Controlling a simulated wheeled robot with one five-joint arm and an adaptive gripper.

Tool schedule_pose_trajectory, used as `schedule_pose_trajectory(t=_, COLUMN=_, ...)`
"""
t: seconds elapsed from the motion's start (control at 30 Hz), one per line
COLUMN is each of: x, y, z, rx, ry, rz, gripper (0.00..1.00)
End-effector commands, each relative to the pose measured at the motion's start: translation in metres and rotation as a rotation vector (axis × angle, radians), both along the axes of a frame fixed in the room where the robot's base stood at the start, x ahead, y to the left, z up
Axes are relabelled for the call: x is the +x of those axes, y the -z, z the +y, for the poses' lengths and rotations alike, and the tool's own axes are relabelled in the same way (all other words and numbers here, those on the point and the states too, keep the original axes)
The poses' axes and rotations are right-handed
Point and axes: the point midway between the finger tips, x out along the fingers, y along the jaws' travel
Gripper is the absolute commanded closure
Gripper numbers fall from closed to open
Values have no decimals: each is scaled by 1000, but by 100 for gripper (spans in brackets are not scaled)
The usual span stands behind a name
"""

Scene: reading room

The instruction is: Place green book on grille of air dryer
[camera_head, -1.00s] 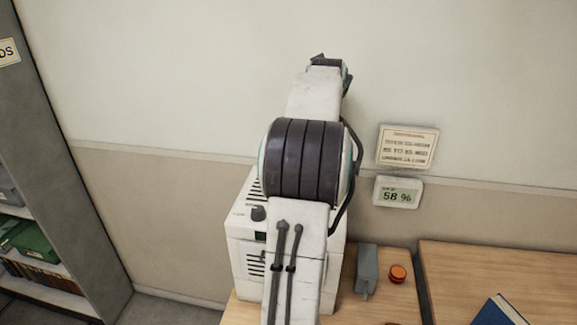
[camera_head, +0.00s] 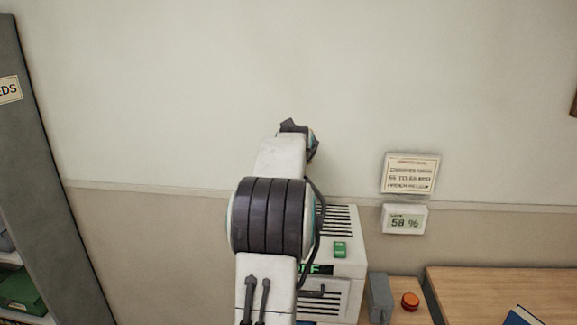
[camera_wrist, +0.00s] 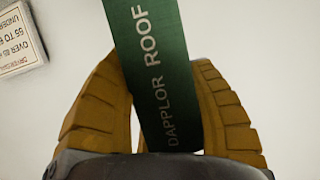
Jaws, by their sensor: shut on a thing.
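My gripper (camera_wrist: 158,85) is shut on the green book (camera_wrist: 152,60), its two ridged yellow-brown fingers on either side of it. The book stands upright in the wrist view, with pale lettering "DAPPLOR ROOF"; its upper end runs out of the frame. In the head view my arm hides the book. The air dryer (camera_head: 345,272) is a white box with a slotted grille (camera_head: 338,220) on top, a green switch and a lit green display. My arm covers its left part. In the head view my arm's far end rises in front of the wall, above and left of the grille.
A grey block (camera_head: 380,296) and a red-orange button (camera_head: 410,301) sit right of the dryer. A blue book (camera_head: 520,317) lies on the wooden desk (camera_head: 480,285). A wall sign (camera_head: 410,173) and a 58 % meter (camera_head: 405,218) hang behind. A grey shelf (camera_head: 50,190) stands left.

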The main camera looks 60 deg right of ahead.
Motion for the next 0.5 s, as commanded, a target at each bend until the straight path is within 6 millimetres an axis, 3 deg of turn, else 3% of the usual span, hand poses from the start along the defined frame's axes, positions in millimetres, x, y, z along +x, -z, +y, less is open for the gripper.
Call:
schedule_pose_trajectory(t=0.07, x=-1, y=-1, z=-1, rx=-9, ry=2, rz=-3, gripper=88)
schedule_pose_trajectory(t=0.5, x=-12, y=36, z=-14, rx=-12, ry=24, rz=-1, gripper=88)
